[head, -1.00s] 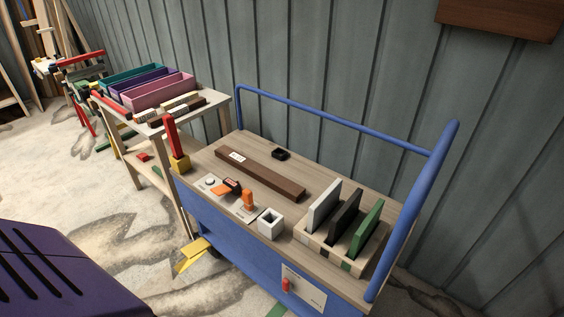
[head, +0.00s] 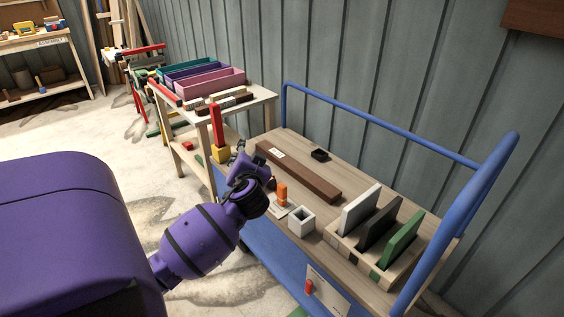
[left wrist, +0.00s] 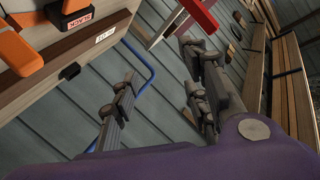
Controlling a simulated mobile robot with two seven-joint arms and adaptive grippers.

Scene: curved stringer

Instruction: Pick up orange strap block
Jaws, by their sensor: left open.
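An upright orange block (head: 281,193) stands on a pale card on the blue cart, right of my left gripper. The left wrist view shows an orange piece (left wrist: 16,50) at the far left and another orange piece (left wrist: 77,5) against a dark labelled block (left wrist: 76,24) at the top. I cannot tell which of these is the strap block. My left gripper (head: 240,155) is over the cart's left end and hides the dark labelled block in the head view. In the left wrist view its fingers (left wrist: 158,68) are apart with nothing between them. My right gripper is out of view.
A red post (head: 217,125) in a yellow base stands close to my gripper. A blue rail (head: 400,128) runs behind.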

